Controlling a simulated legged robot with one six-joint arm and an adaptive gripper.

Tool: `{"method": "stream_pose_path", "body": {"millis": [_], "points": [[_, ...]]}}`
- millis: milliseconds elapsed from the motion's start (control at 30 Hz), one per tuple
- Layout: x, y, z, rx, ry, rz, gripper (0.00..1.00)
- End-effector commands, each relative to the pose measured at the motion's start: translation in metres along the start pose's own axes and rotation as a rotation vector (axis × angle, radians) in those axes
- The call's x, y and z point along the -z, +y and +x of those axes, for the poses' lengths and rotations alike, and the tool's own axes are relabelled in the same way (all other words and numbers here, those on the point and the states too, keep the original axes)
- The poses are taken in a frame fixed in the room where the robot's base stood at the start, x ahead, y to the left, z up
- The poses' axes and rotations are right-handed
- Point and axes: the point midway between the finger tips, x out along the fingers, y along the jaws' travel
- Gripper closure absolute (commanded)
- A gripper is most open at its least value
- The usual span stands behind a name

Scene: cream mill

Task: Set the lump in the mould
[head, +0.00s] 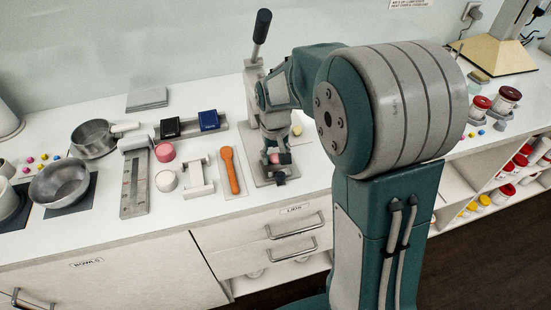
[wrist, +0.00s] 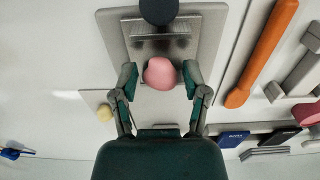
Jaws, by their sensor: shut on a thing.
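A pink lump (wrist: 160,73) sits between the two fingertips of my gripper (wrist: 159,80) in the wrist view, with the gripper shut on it. In the head view my gripper (head: 278,164) reaches down over the base of a lever press, and a bit of the lump (head: 286,158) shows there. The press's grey base plate (wrist: 203,32) lies below the lump. A ridged grey block (wrist: 160,42) stands on the plate just beyond the lump, under a dark round part (wrist: 158,10). I cannot tell which part is the mould, or whether the lump touches the plate.
The press's lever (head: 261,33) stands upright behind my gripper. An orange spatula (head: 230,170) lies to the left of the press. A pink round piece (head: 165,151), a white cup (head: 166,180) and metal bowls (head: 61,183) stand further left. A small cream piece (wrist: 104,112) lies beside the plate.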

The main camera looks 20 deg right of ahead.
Motion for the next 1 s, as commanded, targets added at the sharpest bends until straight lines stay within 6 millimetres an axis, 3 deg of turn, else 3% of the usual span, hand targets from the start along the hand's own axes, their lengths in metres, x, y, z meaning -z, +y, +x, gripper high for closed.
{"method": "stream_pose_path", "body": {"millis": [100,400,433,500,1000], "points": [[-0.0001,-0.0002,0.0138,0.0,-0.001,0.0,0.74],[-0.0002,0.0,0.0157,0.0,0.0,0.0,0.74],[-0.0001,0.0,0.0157,0.0,0.0,0.0,0.33],[-0.0003,0.0003,0.0153,0.0,0.0,0.0,0.07],[0.0005,0.0,0.0084,0.0,0.003,0.0,0.07]]}}
